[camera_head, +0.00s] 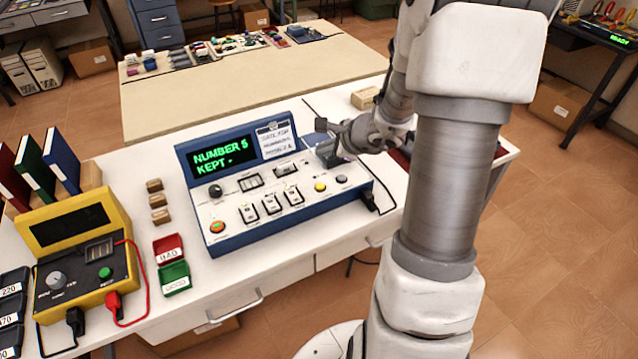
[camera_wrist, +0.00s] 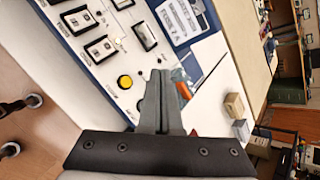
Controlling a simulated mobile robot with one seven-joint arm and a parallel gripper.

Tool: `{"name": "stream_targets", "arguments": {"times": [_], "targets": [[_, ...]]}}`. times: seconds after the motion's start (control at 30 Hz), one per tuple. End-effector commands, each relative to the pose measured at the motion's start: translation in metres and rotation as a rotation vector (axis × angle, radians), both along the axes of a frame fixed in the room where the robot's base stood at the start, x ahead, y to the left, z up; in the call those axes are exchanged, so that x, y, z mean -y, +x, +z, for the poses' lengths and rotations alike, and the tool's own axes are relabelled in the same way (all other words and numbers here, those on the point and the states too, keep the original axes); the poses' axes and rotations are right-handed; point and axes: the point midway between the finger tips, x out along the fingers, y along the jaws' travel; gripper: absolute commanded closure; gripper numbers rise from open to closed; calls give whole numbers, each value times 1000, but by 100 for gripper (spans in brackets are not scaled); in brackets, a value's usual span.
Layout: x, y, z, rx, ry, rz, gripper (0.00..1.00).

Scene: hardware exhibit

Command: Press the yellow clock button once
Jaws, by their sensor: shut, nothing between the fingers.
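The yellow button (camera_head: 320,186) is a small round cap on the sloped front panel of a blue-and-white console (camera_head: 252,238). In the wrist view the yellow button (camera_wrist: 124,82) lies just left of my fingertips, with a gap between them in the picture. My gripper (camera_head: 328,156) is over the right part of the console, behind the yellow button in the head view. In the wrist view my gripper (camera_wrist: 158,74) has its two fingers together with nothing between them. Its height above the panel is hard to tell.
The console's screen (camera_head: 222,158) reads "NUMBER 5 KEPT -". A grey knob (camera_head: 342,180), several switches and an orange button (camera_head: 217,226) share the panel. A yellow meter box (camera_head: 84,252) and red and green boxes (camera_head: 172,262) stand left on the white bench.

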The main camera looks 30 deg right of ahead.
Motion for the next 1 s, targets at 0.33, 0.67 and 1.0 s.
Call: {"name": "stream_targets", "arguments": {"times": [0.33, 0.67, 1.0], "targets": [[-1, 0, -10, 0, 0, 2, 100], [-1, 0, -53, -1, 1, 2, 100], [-1, 0, -86, 1, -1, 3, 100]]}}
